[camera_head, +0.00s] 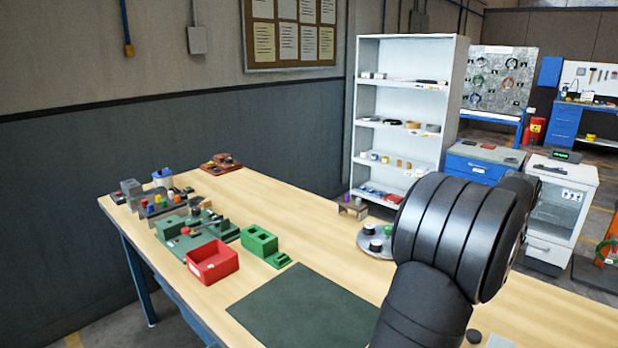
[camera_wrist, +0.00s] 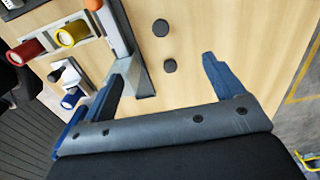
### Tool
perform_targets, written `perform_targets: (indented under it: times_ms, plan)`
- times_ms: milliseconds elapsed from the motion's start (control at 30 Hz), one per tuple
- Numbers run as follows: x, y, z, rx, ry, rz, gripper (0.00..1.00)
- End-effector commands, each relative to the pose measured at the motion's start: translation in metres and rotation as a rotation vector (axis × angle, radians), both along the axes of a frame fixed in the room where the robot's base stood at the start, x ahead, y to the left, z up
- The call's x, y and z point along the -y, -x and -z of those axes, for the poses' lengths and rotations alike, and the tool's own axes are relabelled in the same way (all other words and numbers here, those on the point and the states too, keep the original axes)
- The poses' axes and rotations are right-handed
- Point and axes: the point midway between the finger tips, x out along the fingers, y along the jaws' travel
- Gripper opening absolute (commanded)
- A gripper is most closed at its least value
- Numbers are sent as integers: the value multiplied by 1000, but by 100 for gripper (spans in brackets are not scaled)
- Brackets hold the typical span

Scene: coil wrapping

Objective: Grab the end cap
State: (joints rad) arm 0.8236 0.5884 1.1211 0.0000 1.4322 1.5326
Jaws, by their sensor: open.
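My gripper (camera_wrist: 166,60) is open in the wrist view, its two blue-grey fingers wide apart with nothing held. Two small dark round pieces lie on the wooden table beyond the palm: one piece (camera_wrist: 169,66) shows between the fingertips, the other (camera_wrist: 160,28) a little farther up. They look like caps, but I cannot tell which is the end cap. Their height gap to the fingers is unclear. A dark round piece (camera_head: 473,336) also shows at the bottom of the head view. My arm hides the gripper in the head view.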

Motion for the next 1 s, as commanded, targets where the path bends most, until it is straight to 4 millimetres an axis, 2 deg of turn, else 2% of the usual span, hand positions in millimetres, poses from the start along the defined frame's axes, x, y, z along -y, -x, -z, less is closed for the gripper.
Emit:
perform_targets:
  times_ms: [33,100,133,467,567,800,900,1000]
  plan:
    - [0,0,0,0,0,0,76]
    - [0,0,0,0,0,0,63]
    - [0,0,0,0,0,0,59]
    - [-5,0,0,-1,23,-51,59]
    - [-18,2,3,-12,93,-205,59]
    - [-57,10,12,-78,307,-736,59]
    - [-67,12,14,-103,362,-887,59]
    - [-71,13,18,-117,387,-961,59]
